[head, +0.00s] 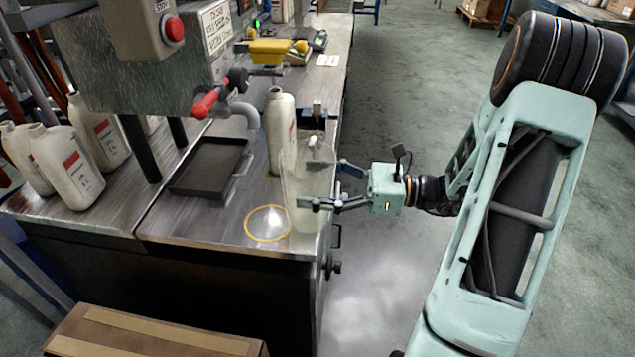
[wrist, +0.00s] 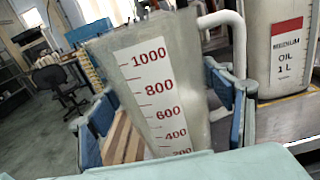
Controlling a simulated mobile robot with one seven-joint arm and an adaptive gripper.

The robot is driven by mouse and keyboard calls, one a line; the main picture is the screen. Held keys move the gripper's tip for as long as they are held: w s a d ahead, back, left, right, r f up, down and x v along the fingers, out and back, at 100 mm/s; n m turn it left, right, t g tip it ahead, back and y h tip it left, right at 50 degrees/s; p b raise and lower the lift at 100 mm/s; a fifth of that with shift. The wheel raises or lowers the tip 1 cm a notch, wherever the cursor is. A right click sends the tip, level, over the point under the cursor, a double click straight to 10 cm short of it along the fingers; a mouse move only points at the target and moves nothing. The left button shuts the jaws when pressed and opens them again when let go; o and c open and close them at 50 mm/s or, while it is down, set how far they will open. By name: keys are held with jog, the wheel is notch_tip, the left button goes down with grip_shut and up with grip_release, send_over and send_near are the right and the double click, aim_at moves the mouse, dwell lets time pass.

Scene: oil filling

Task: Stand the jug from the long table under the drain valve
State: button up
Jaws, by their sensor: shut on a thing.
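The jug (head: 305,215) is clear, with a red graduated scale that shows in the wrist view (wrist: 158,95). My gripper (head: 318,183) is shut on it from the right, one finger on each side. The jug is roughly upright at the right edge of the metal bench; I cannot tell whether its base touches the top. The drain valve has a red handle (head: 211,102) and a grey bent spout (head: 246,112) on the grey tank (head: 140,75). The spout is left of and behind the jug, which is not under it.
A yellow ring (head: 250,232) marks the bench top just left of the jug. A white oil bottle (head: 280,125) stands close behind the jug; it also shows in the wrist view (wrist: 277,60). A black tray (head: 209,166) and several white bottles (head: 68,165) are further left.

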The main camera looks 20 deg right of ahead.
jog(key=shift+w+a+f+b, duration=0.15)
jog(key=shift+a+f+b, duration=0.3)
jog(key=shift+f+b, duration=0.15)
jog(key=shift+w+a+f+b, duration=0.15)
jog(key=shift+a+f+b, duration=0.3)
jog(key=shift+f, duration=0.2)
jog(key=shift+w+a, duration=0.1)
jog(key=shift+a, duration=0.1)
jog(key=b+x, duration=0.1)
jog(key=x, duration=0.6)
jog(key=shift+b, duration=0.3)
jog(key=shift+f, duration=0.15)
jog(key=o, duration=1.3)
